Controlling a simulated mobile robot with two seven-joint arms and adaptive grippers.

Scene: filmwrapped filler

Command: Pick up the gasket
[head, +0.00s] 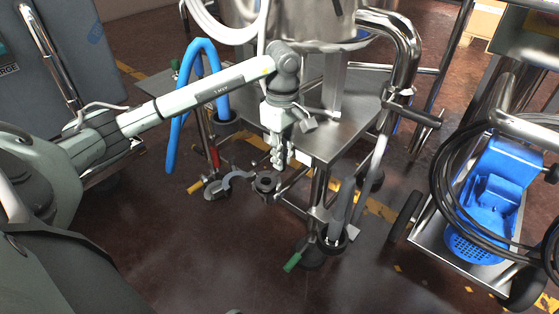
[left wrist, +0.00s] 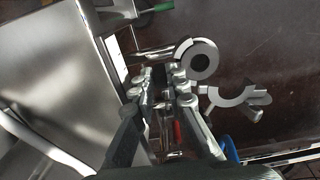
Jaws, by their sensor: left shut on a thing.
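My left gripper (head: 279,161) points down beside the steel table of the machine. In the left wrist view its fingertips (left wrist: 162,78) are close together on a small dark piece, which I take to be the gasket; its shape is mostly hidden between the fingers. A dark grey ring (head: 265,184) lies just below and left of the fingertips in the head view. It also shows in the left wrist view (left wrist: 209,65), right of the fingers, with a light collar behind it. A grey open clamp (head: 236,176) is beside the ring. My right gripper is out of view.
The steel table (head: 335,135) stands close right of the gripper. A blue hose (head: 172,130) arches at the left. A cart with a blue bin (head: 490,195) and black cables stands at the right. The front floor is clear.

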